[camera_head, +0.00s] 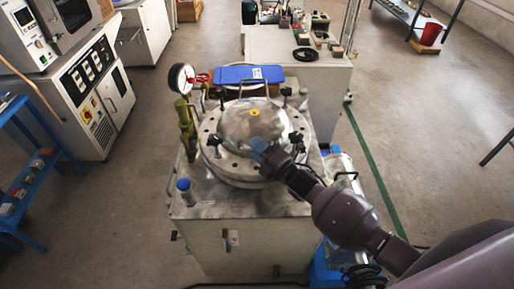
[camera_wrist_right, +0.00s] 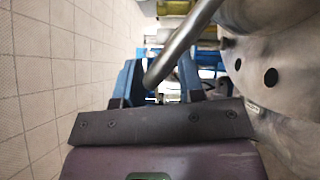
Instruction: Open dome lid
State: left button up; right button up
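The round metal dome lid (camera_head: 240,122) sits down on a flanged ring with bolts, on top of a grey metal cabinet. It has a yellow mark near its middle. My right gripper (camera_head: 260,148) is at the front edge of the lid, reaching in from the lower right. In the right wrist view, the gripper's blue fingers (camera_wrist_right: 160,83) stand apart, with a bent metal bar handle (camera_wrist_right: 185,40) reaching between them. I cannot tell whether the fingers touch the bar. The lid's metal edge (camera_wrist_right: 270,70) shows at right there. My left gripper is not in view.
A pressure gauge (camera_head: 181,78) on a brass pipe stands left of the lid. A blue clipboard-like panel (camera_head: 248,74) lies behind it. A blue-capped fitting (camera_head: 185,187) stands at the cabinet's front left. A cluttered worktop (camera_head: 275,45) is behind.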

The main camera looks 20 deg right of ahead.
jog(key=shift+w+a, duration=0.1)
jog(key=shift+w, duration=0.05)
grip_shut()
dwell(0.4)
